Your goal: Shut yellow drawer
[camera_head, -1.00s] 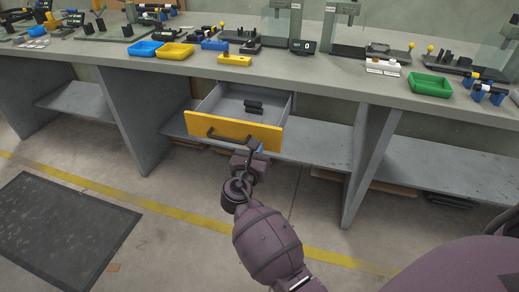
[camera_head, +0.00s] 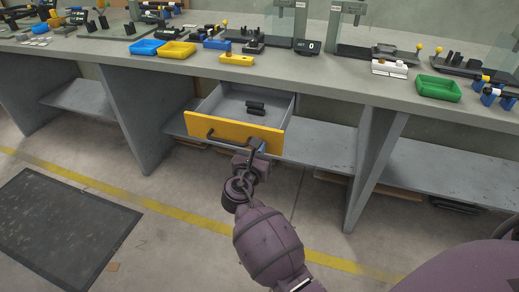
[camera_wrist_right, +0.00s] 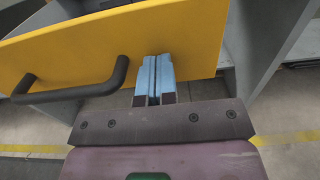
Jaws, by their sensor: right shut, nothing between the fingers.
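The yellow drawer (camera_head: 232,132) stands pulled out under the workbench. It has a yellow front, grey sides and a dark bar handle (camera_head: 222,143). Two dark cylindrical items (camera_head: 256,107) lie inside it. My right gripper (camera_head: 260,149) is at the right part of the drawer front, beside the handle's right end. In the right wrist view its blue fingertips (camera_wrist_right: 155,75) are together and empty, right against or just in front of the yellow front (camera_wrist_right: 185,35); I cannot tell if they touch. The handle (camera_wrist_right: 75,88) is left of the fingers, not between them. My left gripper is not in view.
The grey workbench (camera_head: 330,75) carries a blue tray (camera_head: 146,47), a yellow tray (camera_head: 177,50), a green tray (camera_head: 439,89) and several fixtures. Upright panels (camera_head: 375,165) and low shelves flank the drawer. A dark mat (camera_head: 65,230) lies on the open floor.

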